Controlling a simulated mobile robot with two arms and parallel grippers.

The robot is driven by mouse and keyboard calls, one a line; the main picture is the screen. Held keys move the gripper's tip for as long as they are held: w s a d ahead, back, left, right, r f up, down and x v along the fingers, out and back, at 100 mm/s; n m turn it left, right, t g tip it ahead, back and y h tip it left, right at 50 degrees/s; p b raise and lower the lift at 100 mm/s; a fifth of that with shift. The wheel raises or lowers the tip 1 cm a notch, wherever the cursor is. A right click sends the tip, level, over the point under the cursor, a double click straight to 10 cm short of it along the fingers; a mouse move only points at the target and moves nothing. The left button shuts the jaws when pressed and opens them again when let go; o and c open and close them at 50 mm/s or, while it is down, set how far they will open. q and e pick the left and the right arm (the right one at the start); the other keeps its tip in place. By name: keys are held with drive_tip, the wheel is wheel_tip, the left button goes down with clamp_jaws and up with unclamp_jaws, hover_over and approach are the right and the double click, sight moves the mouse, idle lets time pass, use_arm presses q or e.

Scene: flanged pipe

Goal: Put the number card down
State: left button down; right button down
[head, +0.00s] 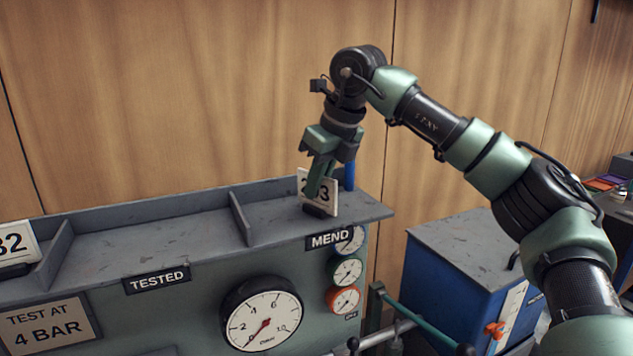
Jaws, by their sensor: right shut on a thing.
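The white number card (331,198) has black digits, partly hidden by a finger; a 2 and a 3 show. It is upright in a dark foot (318,211) at the right end of the grey shelf (280,212), above the MEND label (329,240). My right gripper (320,187) points down from above and is shut on the card. The foot looks to be at the shelf surface; I cannot tell whether it bears weight there. My left gripper is not in view.
A divider (240,218) splits the shelf; the TESTED section (150,247) is bare. Another number card (16,243) stands at far left. A blue upright piece (350,175) is just behind the held card. Gauges (262,315) face forward below. A blue cabinet (450,270) stands at right.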

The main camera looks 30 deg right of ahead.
drive_tip(key=shift+s, duration=0.1)
drive_tip(key=c, duration=2)
unclamp_jaws()
drive_tip(key=shift+a+f, duration=0.1)
drive_tip(key=o, duration=0.4)
drive_tip(key=shift+o, duration=0.2)
drive_tip(key=shift+r, duration=0.2)
drive_tip(key=b+v, duration=0.2)
drive_tip(key=v, duration=1)
